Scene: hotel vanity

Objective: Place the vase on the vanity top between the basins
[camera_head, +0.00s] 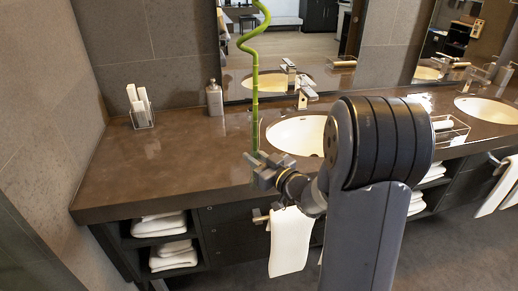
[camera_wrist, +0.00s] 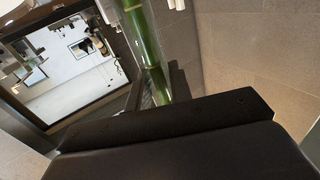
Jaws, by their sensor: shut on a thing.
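A tall green bamboo stalk with a curled top (camera_head: 255,105) rises from my gripper (camera_head: 262,170) in the head view. The stalk also shows in the wrist view (camera_wrist: 146,45), close beyond the dark gripper body. My gripper is shut on it near the front of the brown vanity top (camera_head: 150,165), left of the left basin (camera_head: 290,136). I cannot tell whether its foot touches the top. The right basin (camera_head: 487,109) is at the far right.
My arm hides part of the counter between the basins, where a wire tray with rolled towels (camera_head: 450,130) stands. A soap bottle (camera_head: 214,98) and a small rack (camera_head: 140,108) stand at the back left. Faucets (camera_head: 305,90) and a mirror are behind. The left counter is mostly clear.

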